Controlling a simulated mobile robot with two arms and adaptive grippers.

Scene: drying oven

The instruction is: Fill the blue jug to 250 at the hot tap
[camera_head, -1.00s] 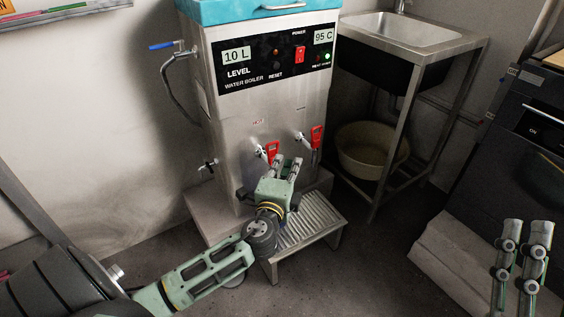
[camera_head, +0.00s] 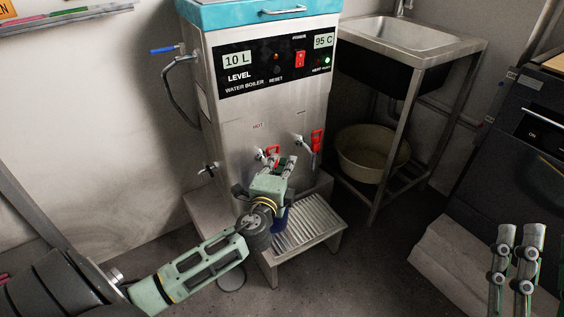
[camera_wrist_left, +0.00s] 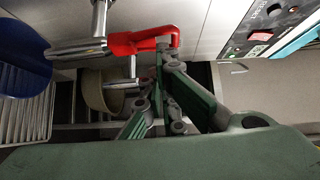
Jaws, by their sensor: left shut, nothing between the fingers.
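The water boiler (camera_head: 225,125) has two taps with red handles. The left one, under the "HOT" label, has its red handle (camera_head: 272,153) just beyond my left gripper (camera_head: 282,164). In the left wrist view that handle (camera_wrist_left: 140,40) lies level above the metal tap, its end at the tips of my left gripper (camera_wrist_left: 162,60). They look in contact, but I cannot be sure. The fingers are together and empty. The blue jug (camera_head: 280,219) is mostly hidden behind my gripper; its side also shows in the left wrist view (camera_wrist_left: 20,50), and its scale and water level are hidden. My right gripper (camera_head: 521,232) is open and empty.
The slatted drip stand (camera_head: 316,222) is below the taps. The second red tap handle (camera_head: 317,140) is close on the right. A sink (camera_head: 412,35) with a beige basin (camera_head: 368,153) beneath stands further right. A dark appliance (camera_head: 520,150) is at the right edge.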

